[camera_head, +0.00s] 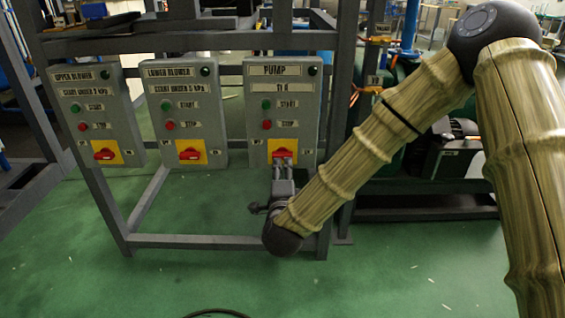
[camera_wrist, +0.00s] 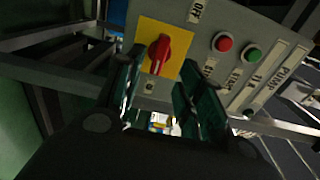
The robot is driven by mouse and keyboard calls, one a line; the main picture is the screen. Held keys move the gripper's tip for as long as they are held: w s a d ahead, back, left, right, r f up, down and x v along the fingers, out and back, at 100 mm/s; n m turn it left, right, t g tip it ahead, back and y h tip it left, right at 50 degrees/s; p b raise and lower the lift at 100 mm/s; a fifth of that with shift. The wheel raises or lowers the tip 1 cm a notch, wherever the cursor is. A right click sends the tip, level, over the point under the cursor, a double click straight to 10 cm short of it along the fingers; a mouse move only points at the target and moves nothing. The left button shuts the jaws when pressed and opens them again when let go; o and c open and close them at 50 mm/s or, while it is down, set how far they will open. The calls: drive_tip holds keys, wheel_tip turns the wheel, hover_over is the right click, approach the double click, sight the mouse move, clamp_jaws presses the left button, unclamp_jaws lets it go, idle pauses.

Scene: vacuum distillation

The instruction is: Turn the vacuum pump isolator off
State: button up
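The grey PUMP box (camera_head: 311,115) hangs on the right of the row of boxes. Its isolator is a red knob (camera_wrist: 158,53) on a yellow square plate (camera_head: 291,144). In the wrist view the box appears turned sideways, with an OFF label (camera_wrist: 196,11) near the plate. The knob's long bar lies roughly crosswise on the box, slightly tilted. My gripper (camera_head: 284,168) is just in front of the isolator and partly covers it in the head view. In the wrist view its fingers (camera_wrist: 158,75) are apart, with the knob showing beyond and between the tips. Contact cannot be told.
The LOWER BLOWER box (camera_head: 187,110) and UPPER BLOWER box (camera_head: 97,110) hang to the left, each with a red isolator. Red (camera_wrist: 224,43) and green (camera_wrist: 252,54) push buttons sit above the pump isolator. Grey frame posts (camera_head: 341,110) stand close by. Green floor lies open in front.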

sight(283, 158)
drive_tip(key=w+b, duration=0.2)
drive_tip(key=w, duration=0.5)
drive_tip(key=shift+w, duration=0.2)
drive_tip(key=shift+c, duration=0.3)
clamp_jaws()
